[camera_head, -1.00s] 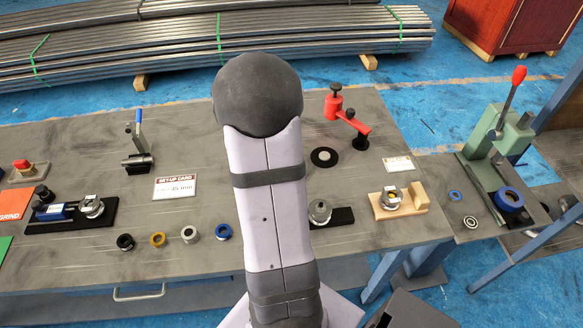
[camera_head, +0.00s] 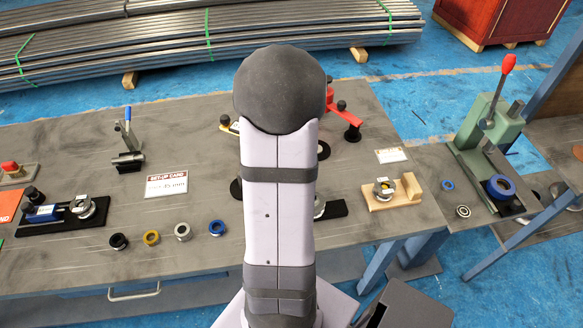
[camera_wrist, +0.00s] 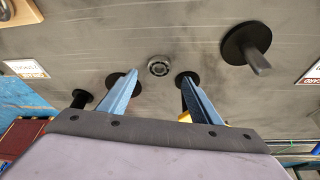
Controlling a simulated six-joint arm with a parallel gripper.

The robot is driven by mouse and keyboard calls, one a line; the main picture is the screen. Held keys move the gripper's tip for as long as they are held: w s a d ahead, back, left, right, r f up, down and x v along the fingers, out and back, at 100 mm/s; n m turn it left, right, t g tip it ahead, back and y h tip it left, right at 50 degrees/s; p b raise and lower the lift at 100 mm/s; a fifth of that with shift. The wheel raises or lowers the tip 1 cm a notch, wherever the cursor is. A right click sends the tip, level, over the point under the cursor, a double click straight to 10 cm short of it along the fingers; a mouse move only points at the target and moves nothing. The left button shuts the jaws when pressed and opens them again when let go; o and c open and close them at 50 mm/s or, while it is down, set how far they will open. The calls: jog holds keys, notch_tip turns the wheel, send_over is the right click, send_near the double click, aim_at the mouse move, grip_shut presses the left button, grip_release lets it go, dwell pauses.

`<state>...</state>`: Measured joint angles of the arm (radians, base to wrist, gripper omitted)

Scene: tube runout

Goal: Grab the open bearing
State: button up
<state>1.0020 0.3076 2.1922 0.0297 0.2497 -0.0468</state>
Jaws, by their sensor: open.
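In the wrist view, a small steel bearing (camera_wrist: 158,66) with a dark ring of balls lies flat on the grey table, ahead of and between my fingers. My gripper (camera_wrist: 160,77) is open and empty, with its two blue fingers apart from the bearing. In the head view, my arm hides the gripper and the middle of the table. Another small bearing (camera_head: 463,211) lies at the right end of the bench, near a blue ring (camera_head: 448,185). I cannot tell from its size whether it is open.
In the wrist view, black discs (camera_wrist: 122,80) lie near the fingers, and a black post on a disc (camera_wrist: 245,47) stands right. In the head view, a wooden block (camera_head: 393,194), a green press (camera_head: 485,140) and several rings (camera_head: 183,231) stand around the arm.

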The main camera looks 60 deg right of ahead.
jog(key=shift+f, duration=0.1)
jog(key=shift+d+f+p, duration=0.15)
jog(key=shift+f+p, duration=0.25)
jog(key=shift+f, duration=0.25)
jog(key=shift+p+x, duration=0.3)
jog(key=shift+x, duration=1.5)
jog(key=c, duration=1.2)
